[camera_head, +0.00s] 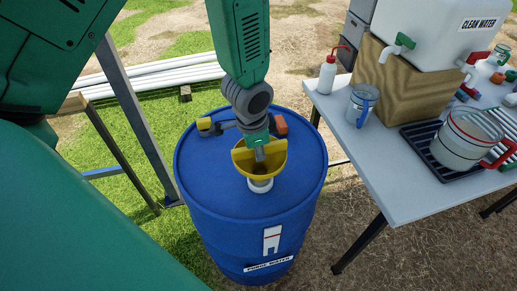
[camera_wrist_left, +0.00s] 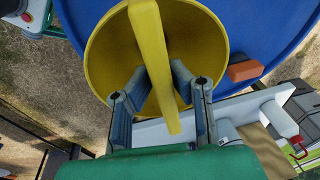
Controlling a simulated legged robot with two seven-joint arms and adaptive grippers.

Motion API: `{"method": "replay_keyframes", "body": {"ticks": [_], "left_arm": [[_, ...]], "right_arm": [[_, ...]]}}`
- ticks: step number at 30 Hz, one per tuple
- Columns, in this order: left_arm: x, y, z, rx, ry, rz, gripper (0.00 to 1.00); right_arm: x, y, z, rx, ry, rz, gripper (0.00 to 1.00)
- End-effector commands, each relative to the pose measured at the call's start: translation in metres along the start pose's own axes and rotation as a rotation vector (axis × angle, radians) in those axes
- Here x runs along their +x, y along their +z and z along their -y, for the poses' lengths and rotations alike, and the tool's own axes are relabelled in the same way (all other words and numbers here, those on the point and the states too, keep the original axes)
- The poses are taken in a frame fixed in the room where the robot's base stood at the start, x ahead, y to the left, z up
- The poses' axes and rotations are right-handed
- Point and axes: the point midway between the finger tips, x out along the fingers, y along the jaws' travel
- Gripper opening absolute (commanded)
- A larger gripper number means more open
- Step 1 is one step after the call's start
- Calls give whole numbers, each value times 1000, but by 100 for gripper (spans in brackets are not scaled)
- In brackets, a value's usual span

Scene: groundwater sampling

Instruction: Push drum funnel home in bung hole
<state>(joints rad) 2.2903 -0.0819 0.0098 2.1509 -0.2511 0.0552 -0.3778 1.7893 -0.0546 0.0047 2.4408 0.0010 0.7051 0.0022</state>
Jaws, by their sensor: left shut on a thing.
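The yellow drum funnel (camera_head: 243,161) stands about upright over a white collar (camera_head: 260,186) on top of the blue drum (camera_head: 222,225), which is labelled PURGE WATER. My left gripper (camera_head: 260,153) reaches down from above and is shut on the funnel's upright yellow crossbar. In the left wrist view, the fingers (camera_wrist_left: 160,80) lie on either side of the crossbar (camera_wrist_left: 151,45), inside the funnel bowl (camera_wrist_left: 104,55). The bung hole is hidden under the funnel, so I cannot tell how deep the spout sits. My right gripper is not in view.
A tool with a yellow end (camera_head: 205,124) and an orange block (camera_head: 279,124) lie on the drum lid behind the funnel. The table (camera_head: 375,185) at the right holds a wash bottle (camera_head: 327,75), jugs and a clean-water container (camera_head: 430,35). White pipes (camera_head: 150,78) lie behind.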

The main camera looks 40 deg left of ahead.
Motion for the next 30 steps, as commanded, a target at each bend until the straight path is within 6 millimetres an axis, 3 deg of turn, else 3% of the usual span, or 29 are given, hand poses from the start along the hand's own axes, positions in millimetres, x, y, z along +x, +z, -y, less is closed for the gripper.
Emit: {"method": "replay_keyframes", "body": {"ticks": [30], "left_arm": [[25,3,-3,0,0,0,0]], "right_arm": [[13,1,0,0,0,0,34]]}}
